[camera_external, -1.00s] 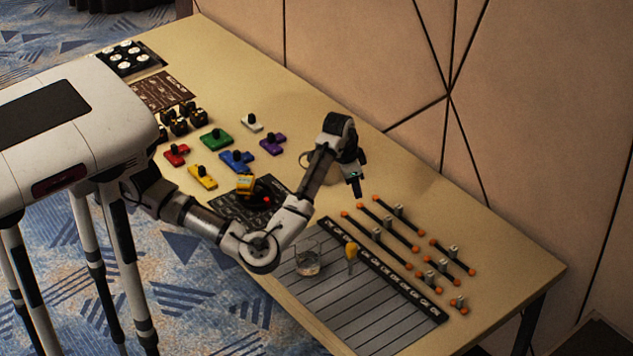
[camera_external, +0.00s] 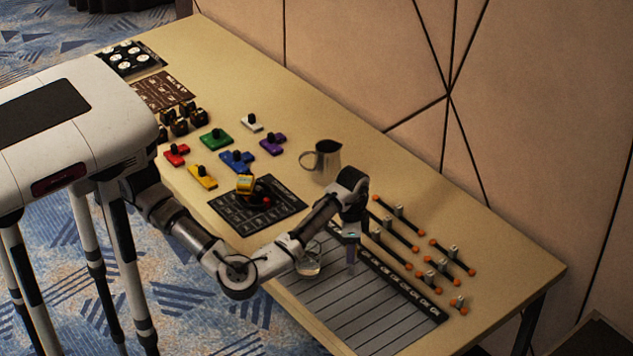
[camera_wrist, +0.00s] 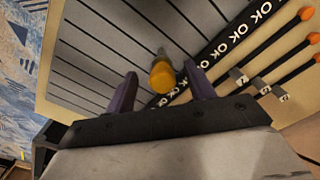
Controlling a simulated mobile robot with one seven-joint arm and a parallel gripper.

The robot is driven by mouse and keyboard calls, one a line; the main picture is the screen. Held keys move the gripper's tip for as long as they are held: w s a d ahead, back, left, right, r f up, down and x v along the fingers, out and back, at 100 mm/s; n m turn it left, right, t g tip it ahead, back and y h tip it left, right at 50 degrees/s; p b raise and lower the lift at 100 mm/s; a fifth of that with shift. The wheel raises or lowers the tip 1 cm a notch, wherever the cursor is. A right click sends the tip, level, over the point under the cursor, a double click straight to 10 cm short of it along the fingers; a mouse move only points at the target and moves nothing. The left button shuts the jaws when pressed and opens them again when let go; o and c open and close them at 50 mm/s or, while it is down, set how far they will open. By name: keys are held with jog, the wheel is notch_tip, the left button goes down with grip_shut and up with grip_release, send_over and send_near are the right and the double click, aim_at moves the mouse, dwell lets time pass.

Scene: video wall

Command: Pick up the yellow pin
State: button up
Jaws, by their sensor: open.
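The yellow pin (camera_wrist: 162,76) shows in the wrist view as a rounded orange-yellow head with a greyish part beyond it. It is at the grey lined mat (camera_external: 340,315), beside the black strip marked OK. My gripper (camera_external: 351,266) is over the mat by this strip, pointing down, and hides the pin in the external view. In the wrist view its two dark purple fingers are spread apart, with the yellow head appearing between their tips. I cannot tell how deep the pin sits between them.
A clear glass (camera_external: 308,266) stands on the mat just left of my gripper. Black rods with orange ends (camera_external: 395,228) and grey clips lie to the right. A metal jug (camera_external: 327,163), a black board (camera_external: 235,212) and coloured blocks (camera_external: 216,140) are farther back.

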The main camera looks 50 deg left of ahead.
jog(key=f, duration=0.2)
jog(key=f+p, duration=0.1)
jog(key=f, duration=0.1)
jog(key=shift+w+f, duration=0.2)
jog(key=shift+f, duration=0.2)
jog(key=c, duration=1.1)
jog(key=shift+r, duration=0.1)
